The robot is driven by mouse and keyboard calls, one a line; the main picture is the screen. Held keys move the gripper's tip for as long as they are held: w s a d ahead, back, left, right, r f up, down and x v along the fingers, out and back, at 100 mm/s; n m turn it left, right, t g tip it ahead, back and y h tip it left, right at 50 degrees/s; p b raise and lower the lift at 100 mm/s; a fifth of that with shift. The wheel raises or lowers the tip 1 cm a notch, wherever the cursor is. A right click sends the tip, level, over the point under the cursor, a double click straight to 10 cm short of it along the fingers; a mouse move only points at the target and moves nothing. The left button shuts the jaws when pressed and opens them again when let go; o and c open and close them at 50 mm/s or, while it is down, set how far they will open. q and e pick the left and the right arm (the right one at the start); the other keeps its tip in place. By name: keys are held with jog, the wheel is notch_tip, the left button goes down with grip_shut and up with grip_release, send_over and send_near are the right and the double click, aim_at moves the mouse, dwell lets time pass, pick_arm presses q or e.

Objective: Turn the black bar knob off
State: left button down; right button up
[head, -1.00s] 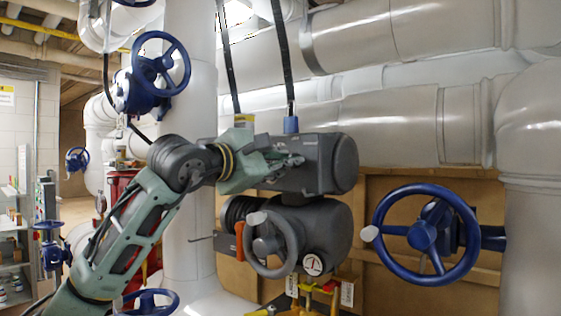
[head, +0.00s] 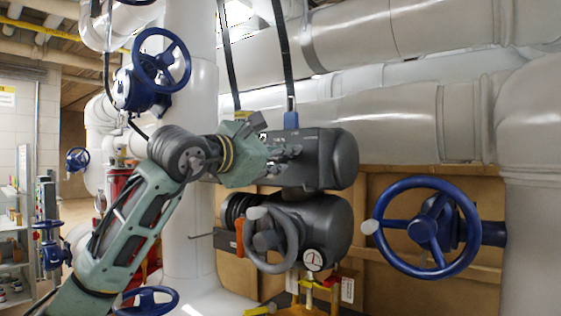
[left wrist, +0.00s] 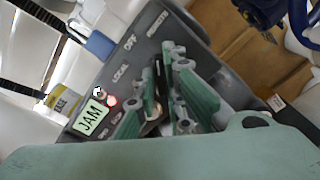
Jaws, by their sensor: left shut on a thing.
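The grey valve actuator box (head: 335,160) stands in the middle of the head view, and its control panel fills the middle of the left wrist view. The panel has the printed words LOCAL, OFF and REMOTE, a lit JAM display (left wrist: 90,117) and a red light (left wrist: 111,101). My left gripper (head: 288,152) is at the panel face, its fingers (left wrist: 161,75) shut on the black bar knob (left wrist: 157,72). The knob is mostly hidden between the fingers, so its pointing direction is hard to tell. My right gripper is not in view.
A grey handwheel (head: 270,240) with a pale handle sits just below the gripper. A large blue handwheel (head: 425,228) stands to the right, another blue one (head: 160,60) at upper left. Black straps (head: 283,50) hang above the box. Large pale pipes run behind.

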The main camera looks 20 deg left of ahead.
pick_arm(q)
jog(key=shift+r+n+b, duration=0.1)
jog(key=shift+n+b, duration=1.4)
jog(key=shift+n, duration=2.7)
jog(key=shift+r, duration=0.1)
jog(key=c, duration=1.8)
grip_release()
jog(key=shift+c, duration=0.2)
